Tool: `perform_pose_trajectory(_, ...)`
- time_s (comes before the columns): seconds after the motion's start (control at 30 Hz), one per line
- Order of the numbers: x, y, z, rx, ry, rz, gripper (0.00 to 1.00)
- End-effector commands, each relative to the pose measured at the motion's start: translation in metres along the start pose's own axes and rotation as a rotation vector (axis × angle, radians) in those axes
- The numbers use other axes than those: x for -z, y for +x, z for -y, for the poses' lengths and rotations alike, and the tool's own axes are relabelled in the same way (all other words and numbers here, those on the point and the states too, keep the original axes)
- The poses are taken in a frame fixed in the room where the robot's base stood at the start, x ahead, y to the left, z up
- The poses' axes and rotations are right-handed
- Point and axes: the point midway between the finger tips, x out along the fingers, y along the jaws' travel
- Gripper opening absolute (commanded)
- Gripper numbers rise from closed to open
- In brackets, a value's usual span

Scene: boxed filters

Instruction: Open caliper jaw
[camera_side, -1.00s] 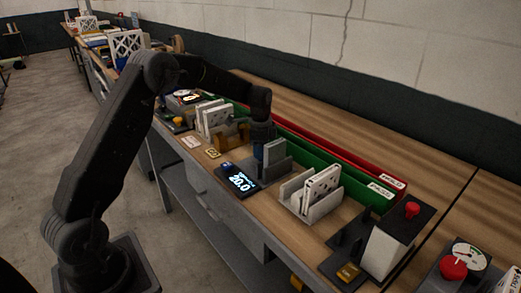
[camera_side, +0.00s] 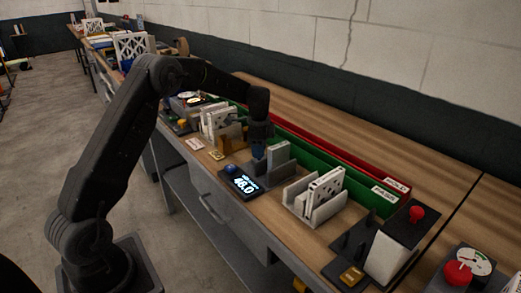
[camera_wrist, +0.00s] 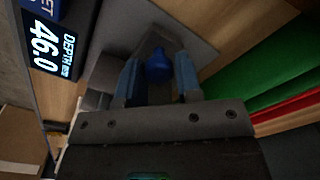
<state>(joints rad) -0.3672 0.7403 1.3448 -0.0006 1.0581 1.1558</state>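The depth caliper's black display unit (camera_side: 243,182) lies on the bench and reads 46.0. Its display also shows in the wrist view (camera_wrist: 48,45). Beside it stands the grey caliper body with upright grey jaw plates (camera_side: 279,154). In the wrist view a blue knob (camera_wrist: 158,66) on the jaw sits between my two blue fingers. My gripper (camera_side: 258,152) is low at the caliper, on the display side of the upright plate. Its fingers close in on both sides of the knob and appear to touch it. The lower part of the jaw is hidden.
Green (camera_side: 330,178) and red (camera_side: 345,168) long bins run behind the caliper. A black stand with a red button (camera_side: 417,214) and a gauge (camera_side: 472,260) are farther right.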

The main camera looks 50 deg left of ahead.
Motion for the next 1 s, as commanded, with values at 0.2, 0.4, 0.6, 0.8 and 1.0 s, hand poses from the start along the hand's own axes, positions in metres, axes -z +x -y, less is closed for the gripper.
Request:
perform_pose_trajectory(0.2, -0.003, -0.001, 0.003, 0.006, -0.004, 0.001, 0.51)
perform_pose_trajectory(0.4, -0.002, 0.000, 0.002, 0.004, -0.003, 0.000, 0.55)
perform_pose_trajectory(0.6, -0.001, -0.009, 0.002, 0.005, -0.003, -0.001, 0.55)
perform_pose_trajectory(0.8, -0.001, -0.045, 0.002, 0.008, -0.003, -0.002, 0.55)
perform_pose_trajectory(1.0, -0.002, -0.091, 0.002, 0.008, -0.003, -0.002, 0.55)
